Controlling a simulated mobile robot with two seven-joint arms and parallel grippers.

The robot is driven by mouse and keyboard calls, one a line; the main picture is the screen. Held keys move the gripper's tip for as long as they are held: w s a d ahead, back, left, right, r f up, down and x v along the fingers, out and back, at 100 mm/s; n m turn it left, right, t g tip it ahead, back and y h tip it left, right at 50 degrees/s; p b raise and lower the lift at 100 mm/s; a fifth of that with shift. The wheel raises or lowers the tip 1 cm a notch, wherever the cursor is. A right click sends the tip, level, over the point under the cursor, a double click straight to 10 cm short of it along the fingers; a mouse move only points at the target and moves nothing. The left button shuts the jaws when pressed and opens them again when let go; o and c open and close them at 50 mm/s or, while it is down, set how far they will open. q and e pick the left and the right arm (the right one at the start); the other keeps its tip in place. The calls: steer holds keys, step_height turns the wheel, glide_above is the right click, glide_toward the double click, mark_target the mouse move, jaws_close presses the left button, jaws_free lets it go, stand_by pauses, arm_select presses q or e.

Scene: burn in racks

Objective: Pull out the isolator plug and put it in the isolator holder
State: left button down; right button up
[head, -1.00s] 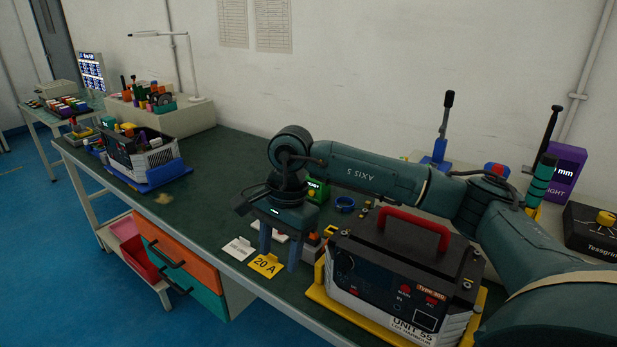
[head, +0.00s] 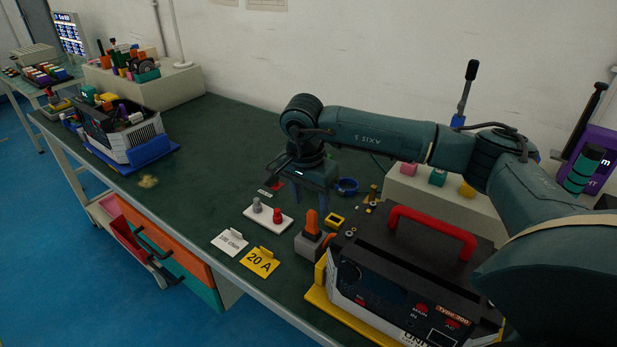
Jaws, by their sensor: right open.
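An orange upright handle (head: 312,222), which looks like the isolator plug, stands in a grey block (head: 308,246) at the left end of the black-and-white unit (head: 372,292). A small yellow square frame with a dark opening (head: 334,220) lies just behind it; I cannot tell whether this is the isolator holder. My right gripper (head: 313,194) is open and empty, fingers pointing down, behind and above the orange handle and apart from it. My left gripper is not in view.
A white plate (head: 286,224) with a grey and a red peg, a white tag (head: 230,242) and a yellow "20 A" tag (head: 259,262) lie left of the grey block.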

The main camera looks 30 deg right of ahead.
mark_target(311, 212)
steer(key=shift+w+d+f+p, duration=0.1)
steer(key=shift+d+f+p, duration=0.1)
steer(key=shift+f, duration=1.35)
steer(key=shift+w+d+f+p, duration=0.1)
steer(key=shift+d+f, duration=0.05)
steer(key=shift+f, duration=1.35)
jaws_close()
